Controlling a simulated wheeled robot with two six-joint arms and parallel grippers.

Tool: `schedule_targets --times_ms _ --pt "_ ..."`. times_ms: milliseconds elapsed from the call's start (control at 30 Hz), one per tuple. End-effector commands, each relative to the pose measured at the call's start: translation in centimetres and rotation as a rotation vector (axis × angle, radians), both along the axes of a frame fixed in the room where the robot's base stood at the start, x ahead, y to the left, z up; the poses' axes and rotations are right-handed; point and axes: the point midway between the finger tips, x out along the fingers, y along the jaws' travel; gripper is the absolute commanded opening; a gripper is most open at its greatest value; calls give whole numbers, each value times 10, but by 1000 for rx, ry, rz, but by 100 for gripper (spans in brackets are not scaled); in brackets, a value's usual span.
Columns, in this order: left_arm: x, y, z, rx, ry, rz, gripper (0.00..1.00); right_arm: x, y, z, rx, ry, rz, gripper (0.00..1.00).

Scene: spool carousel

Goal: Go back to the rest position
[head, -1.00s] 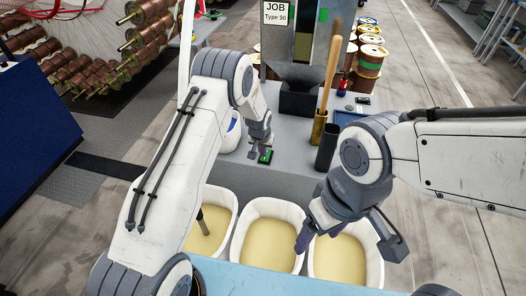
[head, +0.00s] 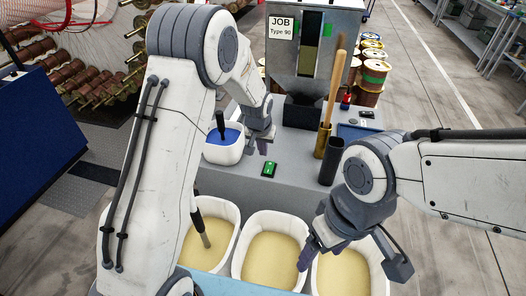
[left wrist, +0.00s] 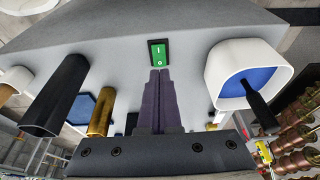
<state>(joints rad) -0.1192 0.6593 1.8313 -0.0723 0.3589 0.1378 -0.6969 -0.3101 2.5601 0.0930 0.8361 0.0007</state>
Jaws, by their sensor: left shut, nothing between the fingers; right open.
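My left gripper (head: 264,146) is shut and empty above the grey bench, just behind the green rocker switch (head: 269,170) in the head view. In the left wrist view the shut fingers (left wrist: 155,100) point toward the green switch (left wrist: 158,52), with its marked face showing. I cannot tell the exact gap between them. My right gripper (head: 345,250) is open at the lower right, above the front bins, with nothing seen in it.
Three white bins with yellowish contents, the middle one (head: 236,268) among them, stand along the front. A white tub with blue inside (head: 222,155) is left of the switch. A black cup (head: 331,160) and a brass cup (head: 321,140) stand to the right. A machine (head: 315,75) stands behind.

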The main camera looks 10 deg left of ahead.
Motion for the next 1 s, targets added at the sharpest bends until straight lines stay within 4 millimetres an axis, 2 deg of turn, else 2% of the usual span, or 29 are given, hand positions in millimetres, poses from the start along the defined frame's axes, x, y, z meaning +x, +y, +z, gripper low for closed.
schedule_targets --times_ms 500,633,667,767,867,900,967,1000 --pt "-1 0 2 0 0 -1 0 0 0 0 0 0 0 77" --pt "-12 -13 14 -1 6 -28 0 0 0 0 0 0 0 77" --pt "-19 -19 21 0 11 -42 0 0 0 0 0 0 0 77" --pt "-56 -47 49 -2 36 -112 0 0 0 0 0 0 0 77" --pt "-113 -75 80 -2 76 -207 0 0 0 0 0 0 0 77" --pt "-138 -84 91 -2 93 -247 0 0 0 0 0 0 0 77" --pt "-176 -93 105 -1 119 -307 0 0 0 0 0 0 0 77" --pt "-202 -97 112 -1 137 -348 0 0 0 0 0 0 0 77"
